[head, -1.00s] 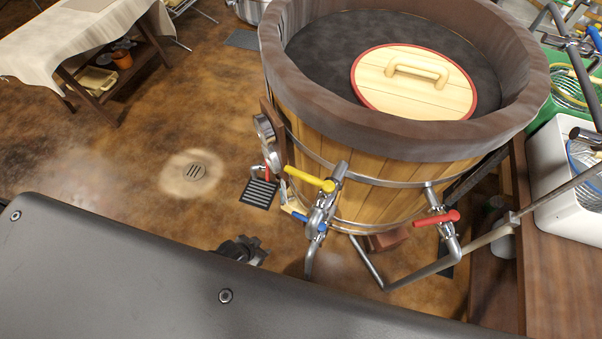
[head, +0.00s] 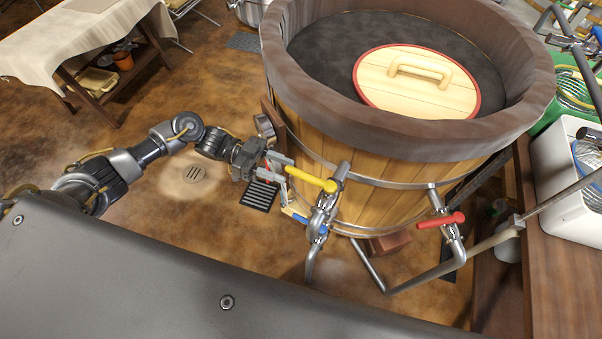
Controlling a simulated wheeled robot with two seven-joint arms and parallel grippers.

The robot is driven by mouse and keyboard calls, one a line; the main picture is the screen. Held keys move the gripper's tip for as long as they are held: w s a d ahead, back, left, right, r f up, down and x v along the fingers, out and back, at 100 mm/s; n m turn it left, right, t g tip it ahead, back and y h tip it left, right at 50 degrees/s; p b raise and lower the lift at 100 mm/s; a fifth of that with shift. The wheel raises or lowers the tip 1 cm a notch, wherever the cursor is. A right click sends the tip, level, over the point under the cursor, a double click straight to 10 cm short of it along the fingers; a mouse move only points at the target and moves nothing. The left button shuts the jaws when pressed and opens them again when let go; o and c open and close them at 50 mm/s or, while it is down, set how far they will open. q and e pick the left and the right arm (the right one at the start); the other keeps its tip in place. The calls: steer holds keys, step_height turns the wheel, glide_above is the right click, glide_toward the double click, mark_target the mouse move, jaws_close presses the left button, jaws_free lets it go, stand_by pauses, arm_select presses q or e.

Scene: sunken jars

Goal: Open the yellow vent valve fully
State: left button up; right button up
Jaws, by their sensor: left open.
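The yellow valve handle (head: 312,179) sits on a metal valve at the front of the wooden vat (head: 390,185). It points left from its pivot, slightly upward. My left gripper (head: 277,165) is open, its fingers just left of the yellow handle's free end. I cannot tell whether they touch the handle or stand behind or above it. My right gripper is not in view.
A blue handle (head: 302,218) is just below the yellow one, and a red handle (head: 440,221) is on the pipe to the right. A round lid (head: 415,82) lies in the vat. Open floor with a drain (head: 194,174) is at left.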

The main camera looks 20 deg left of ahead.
mark_target(299, 171)
arm_select(q)
steer(key=a+r+g, duration=0.2)
steer(key=a+r, duration=0.2)
steer(key=r, duration=0.1)
steer(key=shift+h, duration=0.3)
steer(key=s+d+p, duration=0.1)
steer(key=d, duration=0.2)
steer(key=s+d+p, duration=0.1)
steer(key=d, duration=0.2)
steer(key=d+p, duration=0.2)
steer(key=d, duration=0.1)
steer(key=shift+s+d+f, duration=0.1)
steer(key=shift+s+d, duration=0.2)
steer(key=shift+s, duration=0.1)
steer(key=shift+d, duration=0.3)
steer(key=shift+s+d+f, duration=0.1)
steer(key=shift+d, duration=0.25)
steer(key=shift+c, duration=0.3)
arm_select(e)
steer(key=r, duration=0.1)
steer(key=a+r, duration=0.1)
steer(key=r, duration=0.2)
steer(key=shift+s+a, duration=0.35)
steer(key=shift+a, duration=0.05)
arm_select(q)
jaws_close()
steer(key=shift+a, duration=0.1)
